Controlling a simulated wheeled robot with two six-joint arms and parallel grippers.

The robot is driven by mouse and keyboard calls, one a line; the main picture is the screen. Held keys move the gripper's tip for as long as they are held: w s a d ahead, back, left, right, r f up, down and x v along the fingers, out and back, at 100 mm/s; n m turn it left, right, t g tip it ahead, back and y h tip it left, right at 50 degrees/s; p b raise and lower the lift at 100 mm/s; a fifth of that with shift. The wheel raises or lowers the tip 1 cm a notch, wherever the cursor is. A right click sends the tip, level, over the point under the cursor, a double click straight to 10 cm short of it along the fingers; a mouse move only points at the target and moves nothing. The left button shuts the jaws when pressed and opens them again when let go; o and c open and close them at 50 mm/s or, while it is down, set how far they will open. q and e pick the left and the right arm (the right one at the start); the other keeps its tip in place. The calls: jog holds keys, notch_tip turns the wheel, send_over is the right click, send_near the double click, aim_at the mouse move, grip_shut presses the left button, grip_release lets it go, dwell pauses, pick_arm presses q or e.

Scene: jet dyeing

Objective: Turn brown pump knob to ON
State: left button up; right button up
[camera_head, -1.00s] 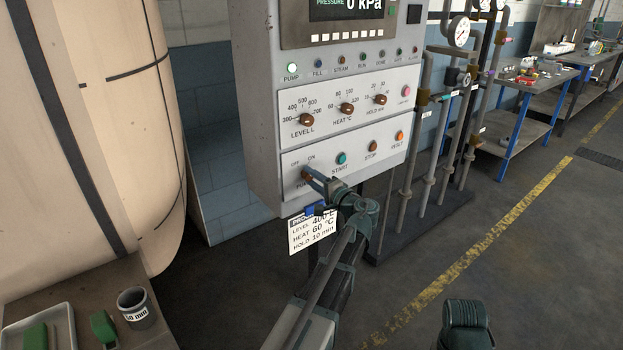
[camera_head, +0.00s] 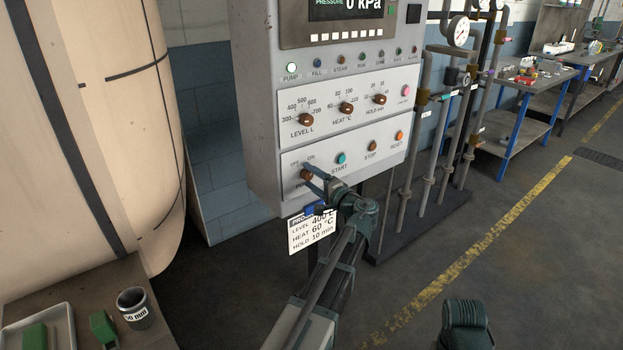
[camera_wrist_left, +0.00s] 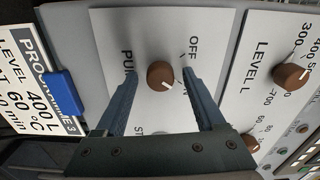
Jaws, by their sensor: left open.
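The brown pump knob (camera_head: 306,175) is at the lower left of the control panel; it also shows in the left wrist view (camera_wrist_left: 160,74). Its white pointer line slants down and right in the wrist view, away from the OFF label and toward the side where ON lies. My right gripper is not in view.
START (camera_head: 341,158), STOP (camera_head: 372,146) and RESET (camera_head: 399,135) buttons sit right of the knob. LEVEL (camera_head: 306,120), HEAT (camera_head: 347,108) and HOLD (camera_head: 380,99) knobs are above. A programme card (camera_head: 312,232) with a blue clip (camera_wrist_left: 62,92) hangs below.

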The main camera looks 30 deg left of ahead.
pick_arm(q)
jog(key=v, duration=1.4)
jog(key=shift+a+f, duration=0.1)
jog(key=s+d+f+g+h, duration=0.2)
jog(key=s+d+f+h, duration=0.25)
jog(key=f, duration=0.35)
jog(key=s+d+f+g+h, duration=0.2)
jog(key=s+d+f+h, duration=0.25)
jog(key=s+f, duration=0.2)
jog(key=s+d+f+g+h, duration=0.3)
jog(key=s+d+f+h, duration=0.35)
jog(key=s+d, duration=0.55)
jog(key=d+r+p, duration=0.3)
jog(key=r+p, duration=1.4)
jog(key=p, duration=0.1)
jog(key=shift+w+r, duration=0.15)
jog(key=shift+w, duration=0.3)
jog(key=shift+d, duration=0.1)
